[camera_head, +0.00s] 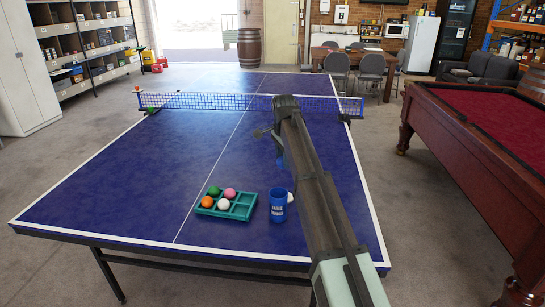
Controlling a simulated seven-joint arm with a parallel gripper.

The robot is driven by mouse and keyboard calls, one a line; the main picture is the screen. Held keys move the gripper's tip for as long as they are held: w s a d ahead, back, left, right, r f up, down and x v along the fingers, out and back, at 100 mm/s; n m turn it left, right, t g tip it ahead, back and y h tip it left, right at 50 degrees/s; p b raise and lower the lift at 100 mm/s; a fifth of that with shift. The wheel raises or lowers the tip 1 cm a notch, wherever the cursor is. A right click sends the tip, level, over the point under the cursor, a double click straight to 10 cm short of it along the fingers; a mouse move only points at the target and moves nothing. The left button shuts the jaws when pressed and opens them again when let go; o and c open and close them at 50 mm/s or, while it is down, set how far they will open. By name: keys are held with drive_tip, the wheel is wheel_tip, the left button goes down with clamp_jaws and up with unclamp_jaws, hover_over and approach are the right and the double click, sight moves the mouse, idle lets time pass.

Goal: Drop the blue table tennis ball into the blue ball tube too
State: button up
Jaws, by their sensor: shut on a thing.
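The blue ball tube (278,207) stands upright on the blue table, just right of the tray and left of my arm. The inside of the tube is too small to make out.
A teal tray (243,207) left of the tube holds a green ball (214,190), a pink ball (230,193), an orange ball (207,201) and a white ball (224,205). Something white (290,197) shows behind the tube. The net (220,101) crosses the table farther back.

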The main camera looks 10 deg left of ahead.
drive_tip(key=shift+s+d+f, duration=0.2)
drive_tip(key=shift+s+f, duration=0.05)
drive_tip(key=shift+s, duration=0.5)
drive_tip(key=shift+s+n, duration=0.1)
drive_tip(key=shift+n, duration=0.3)
wheel_tip(320, 180, down, 6)
drive_tip(key=o, duration=1.1)
wheel_tip(320, 180, up, 14)
drive_tip(key=s, duration=0.2)
drive_tip(key=shift+f, duration=0.2)
drive_tip(key=shift+s+d, duration=0.1)
